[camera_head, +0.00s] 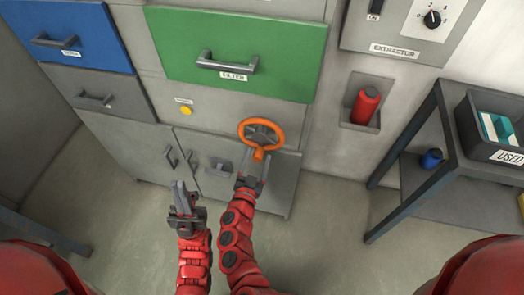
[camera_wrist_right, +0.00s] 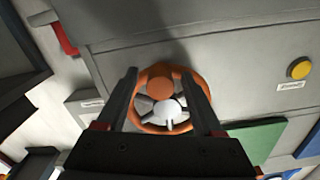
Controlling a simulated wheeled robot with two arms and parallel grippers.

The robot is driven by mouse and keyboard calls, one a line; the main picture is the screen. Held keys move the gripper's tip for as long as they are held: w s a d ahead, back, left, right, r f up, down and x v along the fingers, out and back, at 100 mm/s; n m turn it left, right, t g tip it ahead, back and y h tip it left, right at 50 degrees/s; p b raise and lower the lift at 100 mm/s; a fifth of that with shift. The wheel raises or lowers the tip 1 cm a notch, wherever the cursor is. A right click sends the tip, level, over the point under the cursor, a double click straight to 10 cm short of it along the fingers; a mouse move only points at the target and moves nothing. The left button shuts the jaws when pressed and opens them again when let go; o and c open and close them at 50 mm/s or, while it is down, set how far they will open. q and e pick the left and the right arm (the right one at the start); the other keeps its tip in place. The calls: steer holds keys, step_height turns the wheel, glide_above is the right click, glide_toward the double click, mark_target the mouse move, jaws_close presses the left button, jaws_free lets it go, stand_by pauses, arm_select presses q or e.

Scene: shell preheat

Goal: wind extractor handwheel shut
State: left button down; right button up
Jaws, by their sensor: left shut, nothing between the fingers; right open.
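My right gripper (camera_head: 252,172) is at the lower part of the wheel. In the right wrist view, the handwheel (camera_wrist_right: 203,84) lies between and beyond the two spread fingers of my right gripper (camera_wrist_right: 159,76), with the orange knob (camera_wrist_right: 159,86) between them. I cannot tell whether the fingers touch the wheel. My left gripper (camera_head: 181,190) is shut and empty, lower left of the wheel, in front of the cabinet doors.
A panel labelled EXTRACTOR (camera_head: 395,50) with a dial is at the upper right. A red bottle (camera_head: 366,106) sits in a wall holder. A dark side table (camera_head: 412,160) with a USED bin (camera_head: 468,129) stands at right. A yellow button (camera_head: 186,110) is left of the wheel.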

steer(key=shift+w, duration=0.25)
steer(key=shift+s, duration=0.1)
jaws_close()
stand_by(1.2)
